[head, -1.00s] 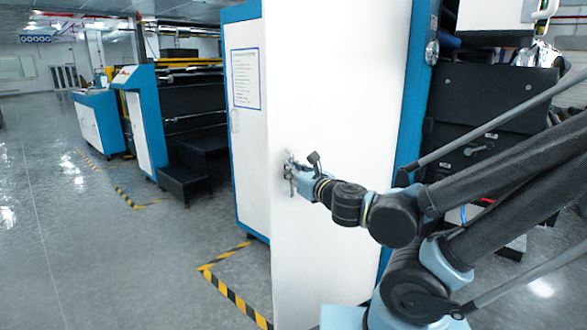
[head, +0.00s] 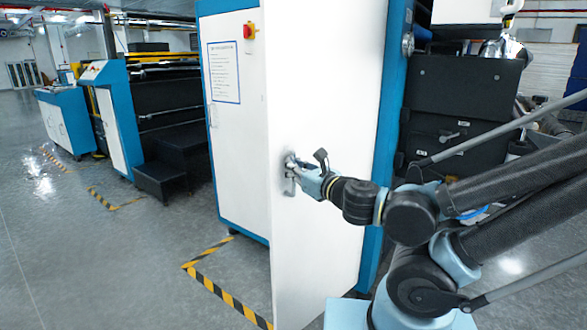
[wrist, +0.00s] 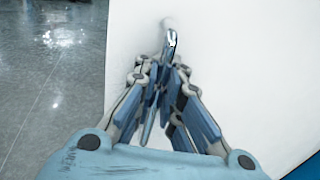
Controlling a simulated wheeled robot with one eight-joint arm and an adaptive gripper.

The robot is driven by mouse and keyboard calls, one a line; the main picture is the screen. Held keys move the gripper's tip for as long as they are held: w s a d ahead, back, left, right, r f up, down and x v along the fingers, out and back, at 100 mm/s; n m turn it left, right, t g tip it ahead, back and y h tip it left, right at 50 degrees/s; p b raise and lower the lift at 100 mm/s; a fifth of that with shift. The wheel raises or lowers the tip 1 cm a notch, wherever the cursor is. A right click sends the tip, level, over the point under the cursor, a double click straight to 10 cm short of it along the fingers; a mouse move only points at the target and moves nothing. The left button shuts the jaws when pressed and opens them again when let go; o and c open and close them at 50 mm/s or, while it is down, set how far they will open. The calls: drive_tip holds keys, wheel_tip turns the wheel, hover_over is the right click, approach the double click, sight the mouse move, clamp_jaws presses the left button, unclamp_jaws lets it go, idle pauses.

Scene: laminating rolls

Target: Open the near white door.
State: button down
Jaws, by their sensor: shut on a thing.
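The near white door (head: 325,90) is a tall flat panel in the middle of the head view. It stands out at an angle from the blue-framed cabinet, its lower part in front of the floor tape. A small metal handle (head: 290,186) sits near its left edge. My gripper (head: 292,168) is at this handle, reaching in from the right. In the wrist view, the fingers of my gripper (wrist: 165,72) are closed together around the handle (wrist: 171,40), whose shiny end shows beyond the tips. The fingers hide the rest of the handle.
A white cabinet face with a notice (head: 224,72) and a red switch (head: 249,31) is left of the door. Black steps (head: 165,175) stand farther left. Yellow-black tape (head: 215,287) marks the floor. Grey floor (head: 110,270) at left is clear. Dark machinery (head: 460,95) is at right.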

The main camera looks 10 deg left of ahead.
sight(287, 130)
drive_tip(key=c, duration=2)
unclamp_jaws()
drive_tip(key=r, duration=0.5)
drive_tip(key=shift+w+a, duration=0.25)
drive_tip(key=shift+w, duration=0.1)
drive_tip(key=shift+s+d+r, duration=0.1)
drive_tip(key=shift+s+r, duration=0.1)
drive_tip(key=shift+r, duration=0.4)
drive_tip(key=shift+s+d+r, duration=0.1)
drive_tip(key=shift+s+r, duration=0.1)
drive_tip(key=shift+r, duration=0.35)
drive_tip(key=shift+w+r, duration=0.25)
drive_tip(key=shift+r, duration=0.35)
drive_tip(key=shift+d+r, duration=0.1)
drive_tip(key=shift+r, duration=0.65)
